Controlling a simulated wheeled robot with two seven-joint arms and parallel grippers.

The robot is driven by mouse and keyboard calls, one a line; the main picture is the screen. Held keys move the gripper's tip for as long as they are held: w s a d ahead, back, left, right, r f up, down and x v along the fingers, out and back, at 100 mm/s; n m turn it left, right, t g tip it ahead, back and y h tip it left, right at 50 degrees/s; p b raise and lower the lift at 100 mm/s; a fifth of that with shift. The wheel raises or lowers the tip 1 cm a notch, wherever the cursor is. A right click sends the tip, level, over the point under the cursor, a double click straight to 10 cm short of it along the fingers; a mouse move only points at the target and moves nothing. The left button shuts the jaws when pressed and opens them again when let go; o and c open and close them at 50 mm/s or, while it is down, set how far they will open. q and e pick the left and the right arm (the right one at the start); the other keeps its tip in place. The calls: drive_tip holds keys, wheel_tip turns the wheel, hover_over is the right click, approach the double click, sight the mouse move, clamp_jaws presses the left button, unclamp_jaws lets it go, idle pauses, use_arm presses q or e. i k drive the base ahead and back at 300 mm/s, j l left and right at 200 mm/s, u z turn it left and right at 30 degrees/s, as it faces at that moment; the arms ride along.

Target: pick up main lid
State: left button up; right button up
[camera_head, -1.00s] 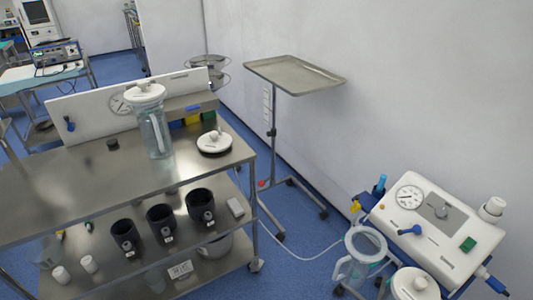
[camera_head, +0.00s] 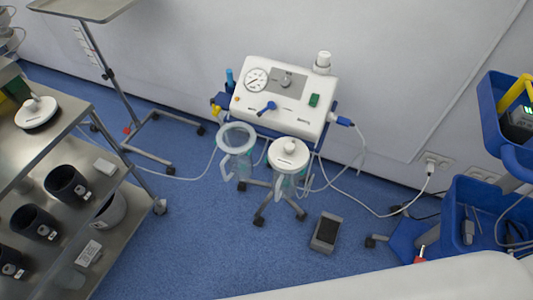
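A round white lid (camera_head: 37,110) with a knob and a dark underside rim lies on the top shelf of the steel cart, at the left of the view. A second white lid (camera_head: 288,152) sits on a jar at the front of the suction machine (camera_head: 285,98). Beside it, to the left, stands an open clear jar (camera_head: 236,140) with no lid on it. I cannot tell from the view which lid is the main one.
The steel cart (camera_head: 75,135) stands at the left, with black cups on its lower shelf. A tray stand (camera_head: 115,85) is behind it. A foot pedal (camera_head: 326,232) and cables lie on the floor. Blue bins (camera_head: 470,210) stand at the right.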

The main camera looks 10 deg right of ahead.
sight(36, 112)
drive_tip(key=u, duration=1.25)
drive_tip(key=i+j+z, duration=0.15)
drive_tip(key=j+z, duration=0.2)
drive_tip(key=j, duration=0.15)
drive_tip(key=j+z, duration=0.35)
drive_tip(key=j, duration=0.2)
drive_tip(key=j+z, duration=0.4)
drive_tip(key=j, duration=0.15)
drive_tip(key=i, duration=0.05)
